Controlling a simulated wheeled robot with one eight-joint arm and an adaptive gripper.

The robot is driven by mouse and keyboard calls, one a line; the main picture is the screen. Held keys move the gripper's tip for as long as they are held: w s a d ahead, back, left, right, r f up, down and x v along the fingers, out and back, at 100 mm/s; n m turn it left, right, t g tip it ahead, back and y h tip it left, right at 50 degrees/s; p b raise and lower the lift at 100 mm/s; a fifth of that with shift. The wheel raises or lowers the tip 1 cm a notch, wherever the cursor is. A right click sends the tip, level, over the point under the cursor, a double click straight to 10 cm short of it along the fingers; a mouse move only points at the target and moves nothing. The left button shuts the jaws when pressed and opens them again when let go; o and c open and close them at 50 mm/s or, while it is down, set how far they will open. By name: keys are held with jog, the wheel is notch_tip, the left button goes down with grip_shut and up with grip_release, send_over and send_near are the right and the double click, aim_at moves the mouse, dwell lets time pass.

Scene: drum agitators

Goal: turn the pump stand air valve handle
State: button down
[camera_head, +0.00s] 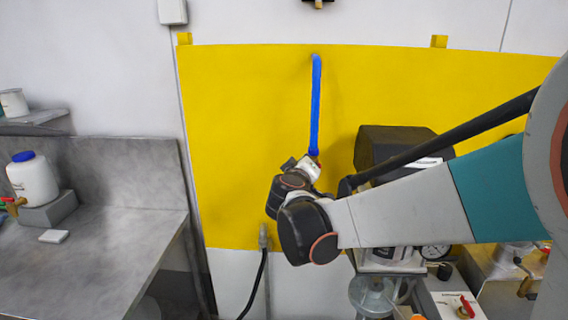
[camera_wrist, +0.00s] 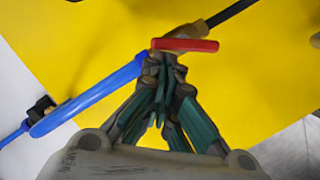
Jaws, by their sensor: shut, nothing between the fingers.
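In the wrist view a red valve handle (camera_wrist: 184,45) lies nearly level across a brass-coloured fitting (camera_wrist: 198,31). My gripper (camera_wrist: 168,72) is shut and empty, with its teal fingers together just below the handle. The fingertips overlap the handle's lower edge in the picture; I cannot tell whether they touch it. A blue hose (camera_wrist: 90,98) runs to the valve from the left. In the head view the same blue hose (camera_head: 316,105) hangs down the yellow panel (camera_head: 230,110) to my wrist. My arm hides the valve handle and fingertips there.
A black hose (camera_head: 256,285) hangs from a fitting below my wrist. A pump stand with a gauge (camera_head: 434,252) and another red-handled valve (camera_head: 465,307) stands at lower right. A grey bench (camera_head: 100,260) with a white bottle (camera_head: 33,180) is at left.

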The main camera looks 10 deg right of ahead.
aim_at(320, 164)
jog(key=shift+s+d+m+y+p, duration=0.2)
jog(key=shift+d+m+y, duration=0.25)
jog(key=shift+m, duration=0.6)
jog(key=shift+s+d+m+y+p, duration=0.3)
jog(key=shift+d+m, duration=0.25)
jog(key=shift+m, duration=0.55)
jog(key=shift+s+d+m+y+p, duration=0.15)
jog(key=shift+d+m+y, duration=0.35)
jog(key=shift+m, duration=0.55)
jog(key=shift+d+f, duration=0.1)
jog(key=shift+d, duration=0.15)
